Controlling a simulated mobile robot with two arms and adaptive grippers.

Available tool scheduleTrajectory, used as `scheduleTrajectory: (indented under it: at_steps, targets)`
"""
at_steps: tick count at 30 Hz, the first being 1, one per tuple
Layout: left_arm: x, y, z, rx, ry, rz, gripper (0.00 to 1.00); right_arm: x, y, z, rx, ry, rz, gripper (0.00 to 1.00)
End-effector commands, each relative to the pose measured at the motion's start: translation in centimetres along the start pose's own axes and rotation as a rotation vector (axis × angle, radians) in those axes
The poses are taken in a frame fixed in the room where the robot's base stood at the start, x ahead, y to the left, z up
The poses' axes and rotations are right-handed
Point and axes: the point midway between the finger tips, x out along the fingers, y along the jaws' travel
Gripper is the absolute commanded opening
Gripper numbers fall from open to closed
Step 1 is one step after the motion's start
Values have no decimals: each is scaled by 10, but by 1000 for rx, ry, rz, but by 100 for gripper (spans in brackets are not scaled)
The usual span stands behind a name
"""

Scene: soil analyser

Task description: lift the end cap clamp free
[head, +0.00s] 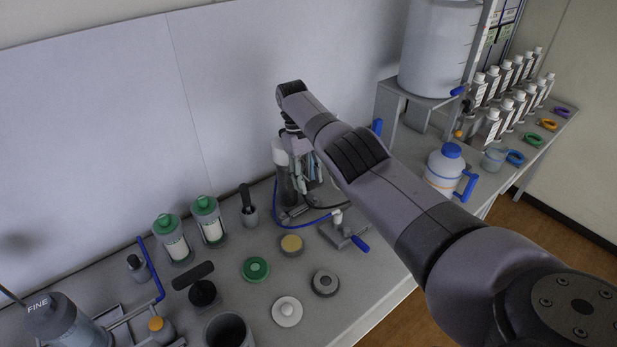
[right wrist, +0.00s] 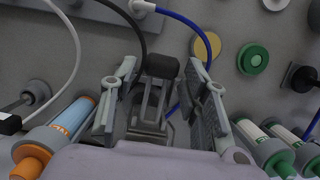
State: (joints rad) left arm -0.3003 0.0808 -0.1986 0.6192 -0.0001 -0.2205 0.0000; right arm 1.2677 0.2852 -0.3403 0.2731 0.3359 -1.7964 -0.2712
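In the right wrist view, a grey clamp-like part with a black knob, probably the end cap clamp (right wrist: 152,103), stands between the fingers of my right gripper (right wrist: 160,82). The two fingers are spread, one on each side, with gaps visible beside the part. I cannot tell if either pad touches it. In the head view my right gripper (head: 308,165) points down by a column stand (head: 283,178) near the back wall. My arm hides much of it, and the clamp is not clear there. My left gripper is not in view.
A blue and a black hose run close to the gripper. Green-capped cartridges (head: 208,221) stand to the left; a green ring (head: 255,269), a tan disc (head: 291,245) and a white cap (head: 287,311) lie in front. A blue-lidded jug (head: 444,168) stands at right.

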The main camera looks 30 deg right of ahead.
Motion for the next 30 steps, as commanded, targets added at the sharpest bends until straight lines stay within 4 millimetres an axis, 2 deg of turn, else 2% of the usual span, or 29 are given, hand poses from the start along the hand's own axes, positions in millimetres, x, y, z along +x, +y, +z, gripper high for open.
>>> scheduleTrajectory:
  at_steps: [14,19,25,30]
  targets:
    - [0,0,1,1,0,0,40,-7,0,1,-1,3,0,48]
    - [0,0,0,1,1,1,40,-29,0,8,-1,5,1,48]
    - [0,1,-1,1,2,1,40,-79,1,22,0,4,4,48]
    - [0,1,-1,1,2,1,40,-87,1,23,-2,7,7,48]
